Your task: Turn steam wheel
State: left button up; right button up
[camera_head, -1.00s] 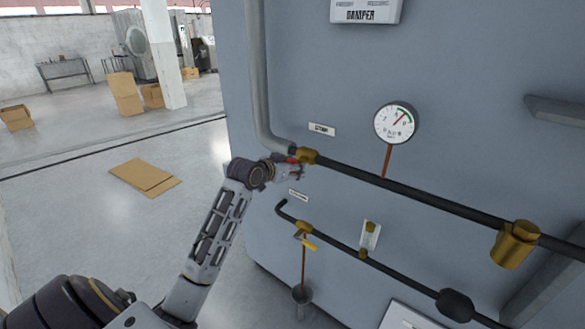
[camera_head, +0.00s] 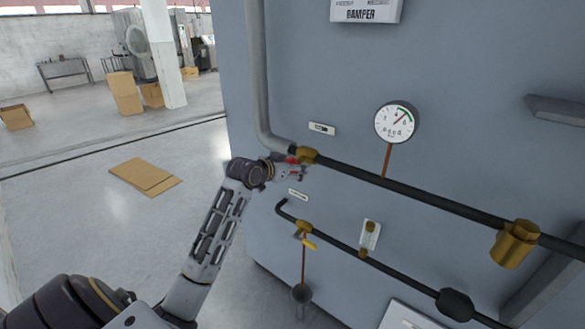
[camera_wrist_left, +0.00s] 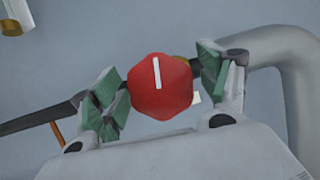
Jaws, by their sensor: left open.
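The steam wheel is a red rounded knob with a white stripe (camera_wrist_left: 161,84), seen in the left wrist view between my left gripper's fingers. In the head view a little of its red (camera_head: 292,160) shows beside the brass valve body (camera_head: 308,155) on the upper pipe. My left gripper (camera_wrist_left: 160,96) is open, with one green-padded finger on each side of the wheel. In the head view the left gripper (camera_head: 290,171) partly hides the wheel. My right gripper is not in view.
A pressure gauge (camera_head: 396,122) stands above the dark upper pipe (camera_head: 420,199). A grey pipe (camera_head: 255,75) rises along the machine's left side. Open floor lies to the left, with flat cardboard (camera_head: 145,177).

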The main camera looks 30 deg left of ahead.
pick_arm(q)
jog(key=v, duration=1.2)
dwell(0.3)
dwell(0.6)
